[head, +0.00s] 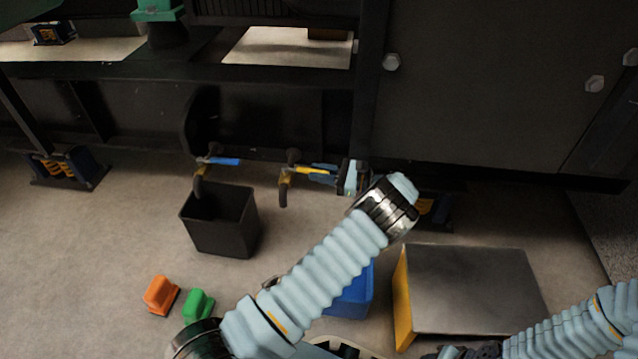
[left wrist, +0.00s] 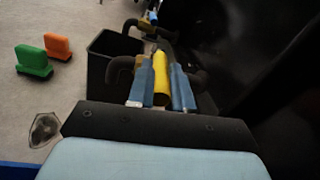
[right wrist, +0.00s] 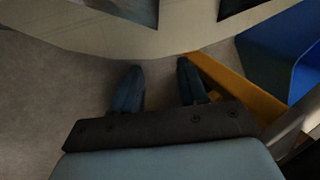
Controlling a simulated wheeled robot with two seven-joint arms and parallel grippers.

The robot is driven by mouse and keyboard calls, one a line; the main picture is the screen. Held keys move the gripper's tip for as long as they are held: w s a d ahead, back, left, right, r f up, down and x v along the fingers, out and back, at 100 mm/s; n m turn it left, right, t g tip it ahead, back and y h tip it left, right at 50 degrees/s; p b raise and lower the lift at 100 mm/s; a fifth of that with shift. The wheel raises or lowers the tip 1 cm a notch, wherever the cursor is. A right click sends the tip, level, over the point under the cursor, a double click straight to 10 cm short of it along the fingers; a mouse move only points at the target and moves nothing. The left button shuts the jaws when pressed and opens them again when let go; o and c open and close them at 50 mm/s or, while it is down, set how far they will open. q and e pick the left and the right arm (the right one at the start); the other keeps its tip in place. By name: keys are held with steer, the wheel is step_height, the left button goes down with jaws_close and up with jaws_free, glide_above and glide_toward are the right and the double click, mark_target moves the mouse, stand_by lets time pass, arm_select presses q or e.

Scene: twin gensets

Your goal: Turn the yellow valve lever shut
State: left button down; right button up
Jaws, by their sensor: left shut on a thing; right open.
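The yellow valve lever (head: 307,170) sticks out to the right from its valve and downturned pipe, under the dark machine frame. My left gripper (head: 324,172) is shut on it. In the left wrist view the yellow lever (left wrist: 160,78) lies between the two blue fingers of the gripper (left wrist: 160,88), pointing along them. My right gripper (right wrist: 158,85) is open and empty, low over the floor in the right wrist view.
A second valve with a blue lever (head: 225,161) sits to the left. A black bin (head: 222,225) stands below it. Orange (head: 160,295) and green (head: 198,305) blocks, a blue bin (head: 352,295) and a grey-topped box with a yellow side (head: 475,290) are on the floor.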

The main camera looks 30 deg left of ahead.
arm_select(q)
steer(key=shift+w+a+n+g+h, duration=0.15)
steer(key=shift+w+n+g, duration=0.2)
steer(key=shift+g, duration=0.2)
steer(key=shift+w+n+g+h, duration=0.15)
steer(key=shift+w+n+g, duration=0.15)
steer(key=shift+g, duration=0.25)
arm_select(e)
steer(key=shift+f, duration=0.15)
arm_select(q)
steer(key=c, duration=1)
jaws_free()
steer(key=shift+c, duration=0.2)
